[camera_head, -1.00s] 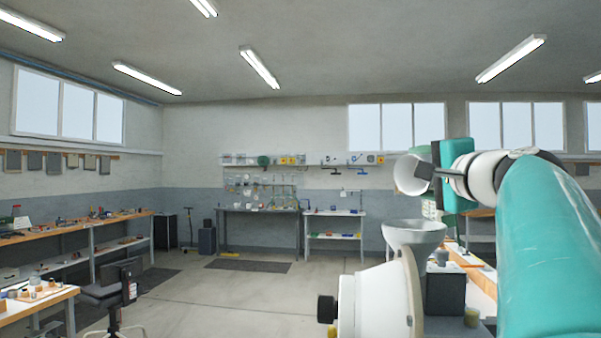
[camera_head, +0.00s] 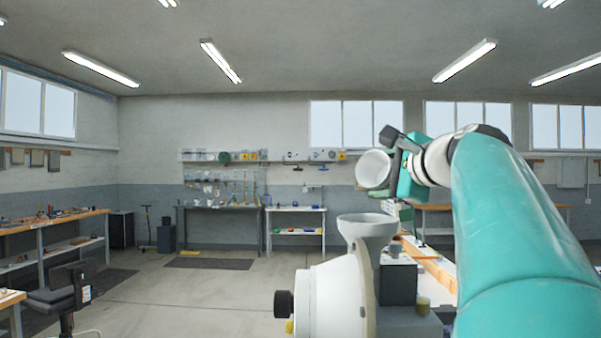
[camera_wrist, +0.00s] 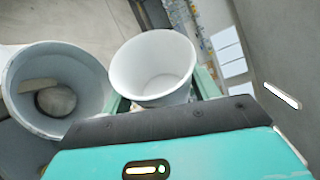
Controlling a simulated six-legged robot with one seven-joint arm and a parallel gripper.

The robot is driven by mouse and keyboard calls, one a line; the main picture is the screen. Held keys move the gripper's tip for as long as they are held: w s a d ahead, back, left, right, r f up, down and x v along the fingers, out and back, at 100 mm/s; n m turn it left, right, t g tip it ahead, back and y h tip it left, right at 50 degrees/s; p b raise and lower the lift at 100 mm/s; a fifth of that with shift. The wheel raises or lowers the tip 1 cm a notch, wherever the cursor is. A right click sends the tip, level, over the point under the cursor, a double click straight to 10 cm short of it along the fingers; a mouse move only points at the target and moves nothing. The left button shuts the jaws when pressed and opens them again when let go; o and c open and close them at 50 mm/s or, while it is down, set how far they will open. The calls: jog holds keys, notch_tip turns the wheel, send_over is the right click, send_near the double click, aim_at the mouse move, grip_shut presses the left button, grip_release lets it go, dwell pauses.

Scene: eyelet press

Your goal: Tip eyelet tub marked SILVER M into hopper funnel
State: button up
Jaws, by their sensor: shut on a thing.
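My gripper (camera_head: 396,158) is shut on a white round tub (camera_head: 373,169), held above the hopper funnel and apart from it. The tub is tilted onto its side, with its mouth toward the head camera. In the wrist view the tub (camera_wrist: 152,66) sits between the fingers; its inside looks pale, and I make out no eyelets. No SILVER M marking can be read. The pale hopper funnel (camera_head: 367,226) stands upright just below the tub. In the wrist view the funnel (camera_wrist: 100,88) is left of the tub, with a rounded grey shape and a brownish strip inside.
A white rounded machine housing (camera_head: 335,300) with a dark knob (camera_head: 284,303) is below the funnel. A dark box (camera_head: 398,283) stands right of it, near a wooden-edged bench (camera_head: 432,262). The floor (camera_head: 190,300) to the left is mostly open, with a chair (camera_head: 65,298) at far left.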

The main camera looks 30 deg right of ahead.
jog(key=f+m+g+y, duration=0.1)
jog(key=m, duration=0.1)
jog(key=d+f+m+y, duration=0.1)
jog(key=m, duration=0.1)
jog(key=shift+f+m+g, duration=0.15)
jog(key=shift+m+g, duration=0.25)
jog(key=shift+a+f+m+g+y, duration=0.25)
jog(key=shift+m+y, duration=0.15)
jog(key=shift+m, duration=0.15)
jog(key=shift+a+f+m+g+y, duration=0.2)
jog(key=shift+m+y, duration=0.2)
jog(key=shift+m, duration=0.15)
jog(key=m+y, duration=0.1)
jog(key=a+f+m+y, duration=0.1)
jog(key=m, duration=0.1)
jog(key=shift+s+g, duration=0.1)
jog(key=shift+g, duration=0.15)
